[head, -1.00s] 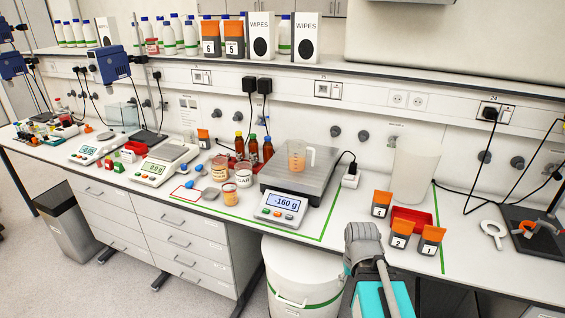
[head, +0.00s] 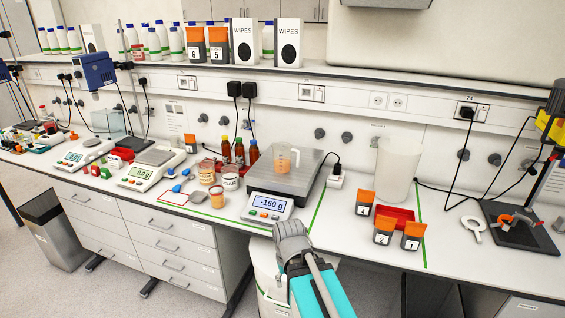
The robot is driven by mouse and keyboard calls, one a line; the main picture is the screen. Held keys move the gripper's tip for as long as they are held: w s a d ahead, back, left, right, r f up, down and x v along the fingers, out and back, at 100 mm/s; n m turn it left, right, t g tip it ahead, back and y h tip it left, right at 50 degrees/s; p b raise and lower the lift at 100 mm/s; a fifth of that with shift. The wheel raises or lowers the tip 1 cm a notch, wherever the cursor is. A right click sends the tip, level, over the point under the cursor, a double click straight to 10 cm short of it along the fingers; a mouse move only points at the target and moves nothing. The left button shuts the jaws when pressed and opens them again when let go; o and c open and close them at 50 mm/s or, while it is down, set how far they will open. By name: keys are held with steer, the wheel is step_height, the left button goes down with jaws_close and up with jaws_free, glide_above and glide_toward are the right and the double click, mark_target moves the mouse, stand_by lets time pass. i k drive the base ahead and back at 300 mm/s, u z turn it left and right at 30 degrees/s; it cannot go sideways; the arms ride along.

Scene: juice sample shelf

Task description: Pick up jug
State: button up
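The jug (head: 286,159) is a small clear measuring jug with a handle on its right side and orange contents. It stands upright on the grey plate of a large scale (head: 262,177), whose display reads -160 g. My arm shows at the bottom centre in the head view, in front of the bench and below the scale. Only a grey joint and a cyan link of it can be made out. I cannot see my gripper's fingers, and nothing visible touches the jug.
Brown bottles (head: 239,152) with coloured caps and two tubs (head: 230,178) stand left of the scale. A tall whitish container (head: 398,168), a red tray (head: 397,214) and numbered orange-topped boxes (head: 383,232) stand to the right. A shelf (head: 330,80) runs above. A white bin (head: 262,268) is under the bench.

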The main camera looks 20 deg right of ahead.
mark_target(281, 151)
steer(key=u, duration=0.1)
steer(key=i, duration=1)
steer(key=z, duration=0.1)
